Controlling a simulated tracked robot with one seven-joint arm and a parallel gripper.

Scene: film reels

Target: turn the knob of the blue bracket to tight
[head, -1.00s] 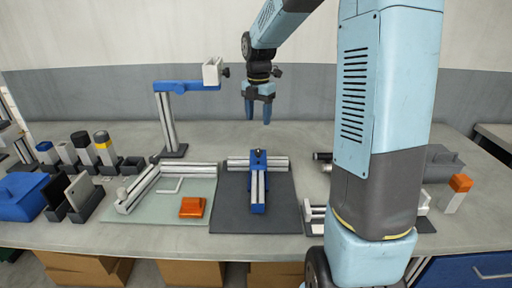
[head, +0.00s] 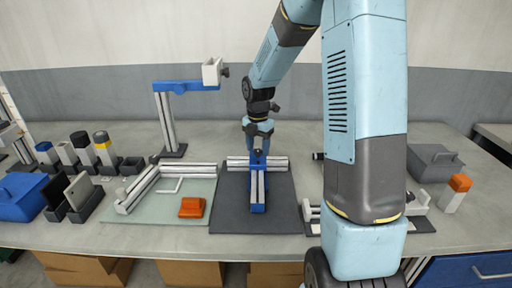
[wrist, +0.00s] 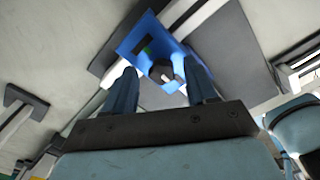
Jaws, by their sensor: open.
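The blue bracket (head: 257,157) sits on the dark mat, where two aluminium profiles meet. In the wrist view the blue bracket (wrist: 132,40) shows a dark knob (wrist: 160,70) with a pale mark and a small green patch on the blue face beside it. My gripper (head: 258,148) is above the bracket, fingers pointing down. In the wrist view my gripper (wrist: 162,66) is open, with one finger on each side of the knob. I cannot tell whether the fingers touch it. In the head view the knob is hidden behind my gripper.
A stand with a blue arm (head: 186,85) rises at the back left. A pale green mat (head: 150,212) with profiles and an orange block (head: 192,207) lies left of the dark mat (head: 230,215). Several capped posts stand farther left. A grey box (head: 433,163) is at the right.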

